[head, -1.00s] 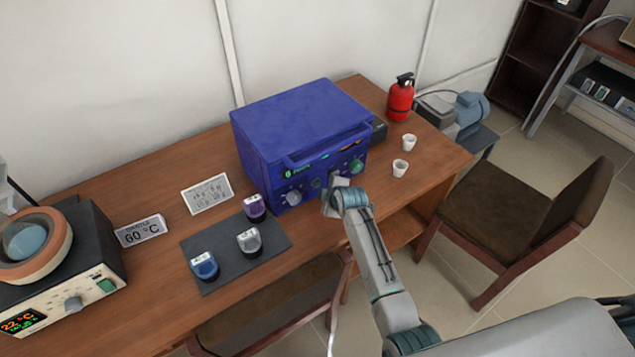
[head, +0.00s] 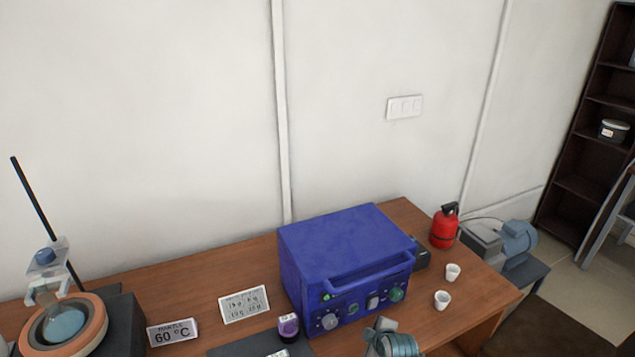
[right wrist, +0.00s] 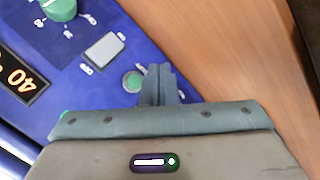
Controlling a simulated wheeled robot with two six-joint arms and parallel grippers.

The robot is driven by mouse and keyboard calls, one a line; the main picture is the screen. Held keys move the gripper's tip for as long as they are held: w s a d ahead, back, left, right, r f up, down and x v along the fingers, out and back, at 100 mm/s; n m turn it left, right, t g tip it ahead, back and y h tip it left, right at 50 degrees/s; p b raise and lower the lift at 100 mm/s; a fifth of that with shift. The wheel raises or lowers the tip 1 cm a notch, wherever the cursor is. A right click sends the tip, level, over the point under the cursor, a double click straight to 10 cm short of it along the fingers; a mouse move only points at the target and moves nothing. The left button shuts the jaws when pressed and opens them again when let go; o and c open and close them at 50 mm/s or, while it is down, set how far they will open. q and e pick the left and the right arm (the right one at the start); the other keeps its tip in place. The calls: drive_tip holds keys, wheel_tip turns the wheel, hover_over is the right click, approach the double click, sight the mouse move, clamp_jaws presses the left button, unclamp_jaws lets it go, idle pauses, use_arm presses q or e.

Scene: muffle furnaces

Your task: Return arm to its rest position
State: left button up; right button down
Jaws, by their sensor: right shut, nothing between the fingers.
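My right gripper (head: 384,324) is at the bottom of the head view, in front of the blue muffle furnace (head: 345,253). In the right wrist view its fingers (right wrist: 160,78) are shut with nothing between them. They point at the furnace's lower front panel, beside a round green button (right wrist: 133,82); I cannot tell whether they touch the panel. A grey rocker switch (right wrist: 104,47), a green knob (right wrist: 58,8) and an orange display (right wrist: 20,82) are also on that panel. Most of my right arm is below the head view. My left gripper is not in view.
Two white crucibles (head: 442,299) and a red fire extinguisher (head: 445,227) stand right of the furnace. A purple-bodied weight-like item (head: 288,327), a label card (head: 244,305) and a 60 °C sign (head: 172,332) are left of it. A heating mantle (head: 63,328) stands far left.

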drive_tip(key=s+d+r+m+g+h, duration=0.1)
drive_tip(key=s+d+r+m+g, duration=0.2)
drive_tip(key=s, duration=1)
drive_tip(key=s+d+r+m+g, duration=0.15)
drive_tip(key=s+r+m, duration=0.4)
drive_tip(key=s, duration=0.65)
drive_tip(key=s+d+r+m+g+h, duration=0.1)
drive_tip(key=s+d+r+m, duration=0.3)
drive_tip(key=s, duration=0.9)
wheel_tip(320, 180, down, 36)
drive_tip(key=d+g+b, duration=0.1)
drive_tip(key=d+b, duration=0.1)
drive_tip(key=b, duration=0.4)
drive_tip(key=s+f+b, duration=0.2)
drive_tip(key=s+f, duration=0.7)
drive_tip(key=f, duration=0.3)
drive_tip(key=s+d+f+g+b, duration=0.1)
drive_tip(key=s+f+b, duration=0.2)
drive_tip(key=s+f, duration=0.6)
wheel_tip(320, 180, down, 4)
drive_tip(key=shift+f+m, duration=0.1)
drive_tip(key=shift+m, duration=0.35)
